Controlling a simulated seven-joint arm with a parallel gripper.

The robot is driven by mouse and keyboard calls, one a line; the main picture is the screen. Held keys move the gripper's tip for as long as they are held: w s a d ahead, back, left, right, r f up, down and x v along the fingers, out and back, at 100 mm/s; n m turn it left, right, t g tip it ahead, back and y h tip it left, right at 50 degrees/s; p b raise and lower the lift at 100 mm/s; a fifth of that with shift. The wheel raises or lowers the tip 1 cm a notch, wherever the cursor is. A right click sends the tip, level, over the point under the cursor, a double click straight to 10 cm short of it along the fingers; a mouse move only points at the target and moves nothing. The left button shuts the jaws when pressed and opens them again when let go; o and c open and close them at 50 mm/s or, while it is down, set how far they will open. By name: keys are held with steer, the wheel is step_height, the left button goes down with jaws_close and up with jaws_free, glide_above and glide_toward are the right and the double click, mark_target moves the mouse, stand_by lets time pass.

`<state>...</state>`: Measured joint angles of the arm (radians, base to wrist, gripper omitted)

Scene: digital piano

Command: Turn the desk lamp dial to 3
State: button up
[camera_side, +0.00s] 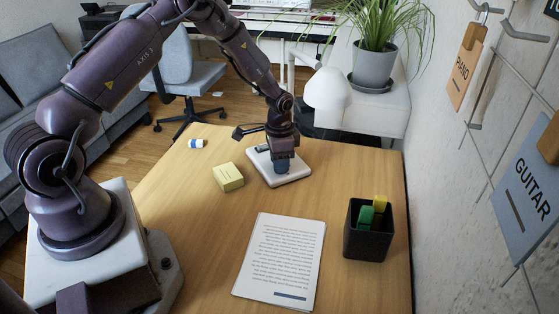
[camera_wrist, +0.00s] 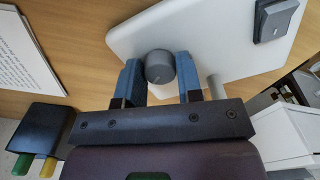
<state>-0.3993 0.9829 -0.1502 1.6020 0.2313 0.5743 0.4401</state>
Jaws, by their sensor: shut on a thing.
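The desk lamp's white base (camera_side: 292,177) sits on the wooden desk toward the back. In the wrist view the base (camera_wrist: 205,30) shows a round grey dial (camera_wrist: 160,67) and a dark rocker switch (camera_wrist: 277,18). My gripper (camera_side: 281,166) points down over the base. In the wrist view its blue fingers (camera_wrist: 160,80) stand on either side of the dial and are shut on it. A line shows on the dial, but I cannot read any numbers. The white lamp shade (camera_side: 327,90) is above and behind the base. In the side view my gripper hides the dial.
A yellow block (camera_side: 228,177) lies left of the base, with a small blue and white item (camera_side: 197,143) farther left. A printed sheet (camera_side: 282,260) lies in front. A black pen cup (camera_side: 368,232) with markers stands at the right. A plant (camera_side: 374,62) stands behind.

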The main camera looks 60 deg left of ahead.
steer(key=shift+r+m, duration=0.1)
steer(key=shift+m, duration=1.1)
steer(key=o, duration=0.9)
step_height(320, 180, up, 13)
steer(key=shift+f, duration=0.1)
